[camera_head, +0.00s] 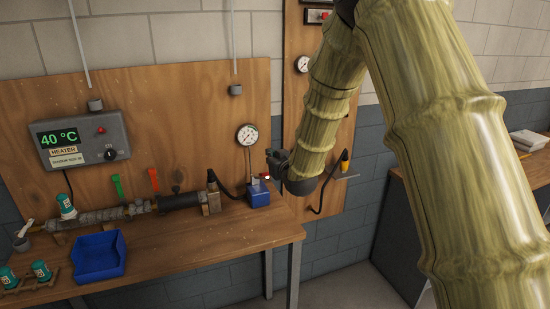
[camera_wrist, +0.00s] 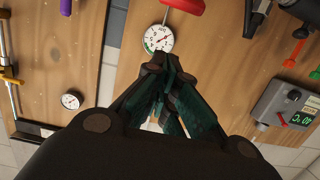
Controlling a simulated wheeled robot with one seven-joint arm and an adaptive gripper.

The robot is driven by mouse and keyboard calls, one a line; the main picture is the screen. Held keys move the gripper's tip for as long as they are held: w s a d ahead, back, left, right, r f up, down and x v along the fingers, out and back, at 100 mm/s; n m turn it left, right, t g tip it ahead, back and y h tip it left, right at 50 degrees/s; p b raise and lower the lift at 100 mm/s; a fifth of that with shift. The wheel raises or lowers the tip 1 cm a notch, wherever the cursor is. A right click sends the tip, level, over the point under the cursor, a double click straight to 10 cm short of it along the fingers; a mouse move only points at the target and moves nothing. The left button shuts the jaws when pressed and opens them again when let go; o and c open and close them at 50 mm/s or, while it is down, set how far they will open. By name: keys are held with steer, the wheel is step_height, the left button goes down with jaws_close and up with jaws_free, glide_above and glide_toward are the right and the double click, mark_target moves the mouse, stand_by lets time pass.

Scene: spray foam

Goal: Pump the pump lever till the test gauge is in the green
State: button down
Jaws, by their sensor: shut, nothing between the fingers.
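The test gauge (camera_head: 247,136), a round white dial on a thin stem, stands above the blue pump block (camera_head: 258,194) at the bench's right end. The dial also shows in the wrist view (camera_wrist: 158,39), with a green band along its lower left edge; the needle's exact reading is too small to tell. A red grip (camera_wrist: 184,13), apparently the pump lever's, shows at the top of the wrist view, beyond my fingertips. My gripper (camera_head: 268,174) is shut and empty close above the pump block, and its fingers (camera_wrist: 158,62) overlap the dial's lower edge in the wrist view.
A grey heater box (camera_head: 80,140) reads 40 °C on the board. A second board (camera_head: 301,110) with another gauge stands behind my arm.

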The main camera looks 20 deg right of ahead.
steer(key=p, duration=0.2)
glide_above(261, 176)
steer(key=w+d, duration=0.2)
steer(key=d, duration=0.1)
steer(key=shift+s+a+f, duration=0.15)
steer(key=shift+s+f, duration=0.05)
steer(key=shift+f, duration=0.2)
steer(key=shift+s+f+p, duration=0.5)
steer(key=shift+s+f, duration=0.15)
steer(key=shift+f, duration=0.25)
steer(key=shift+s+f+p, duration=0.2)
steer(key=shift+s+f, duration=0.05)
steer(key=shift+f, duration=0.2)
steer(key=shift+s+f+p, duration=0.15)
steer(key=shift+s+f, duration=0.05)
steer(key=shift+f, duration=0.25)
steer(key=shift+f, duration=0.1)
